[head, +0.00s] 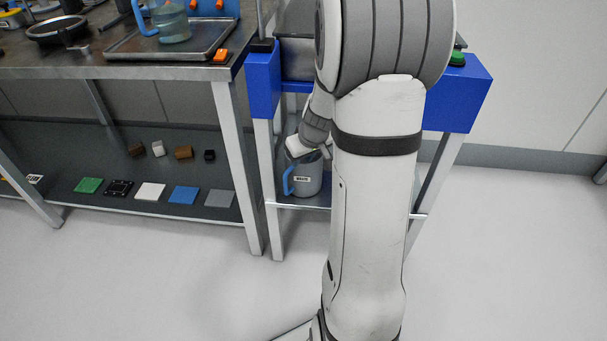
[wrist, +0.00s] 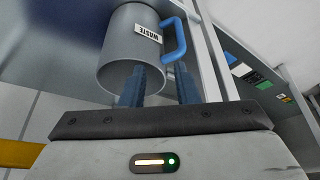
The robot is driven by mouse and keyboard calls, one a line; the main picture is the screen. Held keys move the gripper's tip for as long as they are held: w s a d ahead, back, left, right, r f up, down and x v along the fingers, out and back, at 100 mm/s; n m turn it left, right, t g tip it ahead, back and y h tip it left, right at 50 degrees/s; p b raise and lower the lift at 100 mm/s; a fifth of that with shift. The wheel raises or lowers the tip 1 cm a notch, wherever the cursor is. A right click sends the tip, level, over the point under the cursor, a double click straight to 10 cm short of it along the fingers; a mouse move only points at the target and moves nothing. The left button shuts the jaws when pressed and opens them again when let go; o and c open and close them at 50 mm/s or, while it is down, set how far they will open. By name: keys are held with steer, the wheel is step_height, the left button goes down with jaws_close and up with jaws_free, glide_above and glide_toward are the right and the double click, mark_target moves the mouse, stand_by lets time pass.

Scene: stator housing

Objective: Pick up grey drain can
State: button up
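The grey drain can (head: 309,184) has a blue handle and a white "WASTE" label. It stands upright on the low shelf of the blue-cornered stand in the head view. In the wrist view the can (wrist: 128,52) appears upside down, with its open mouth toward my gripper. My gripper (wrist: 159,70) has its two blue fingers apart at the can's rim. The left finger overlaps the mouth and the right finger is beside the wall, below the handle. I cannot tell whether either touches. In the head view my arm hides part of the can and most of the gripper.
The stand's leg (head: 264,180) is close to the can's left. A workbench (head: 180,72) at left holds a tray and a jug with teal liquid. Its lower shelf (head: 110,203) carries coloured tiles and small blocks. Floor in front is clear.

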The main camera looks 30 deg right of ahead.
glide_above(300, 173)
steer(key=a, duration=0.2)
steer(key=b+x, duration=0.1)
steer(key=x, duration=0.1)
steer(key=b+x, duration=0.1)
steer(key=x, duration=0.2)
steer(key=shift+w+d+f, duration=0.1)
steer(key=shift+d, duration=0.15)
jaws_close()
stand_by(1.1)
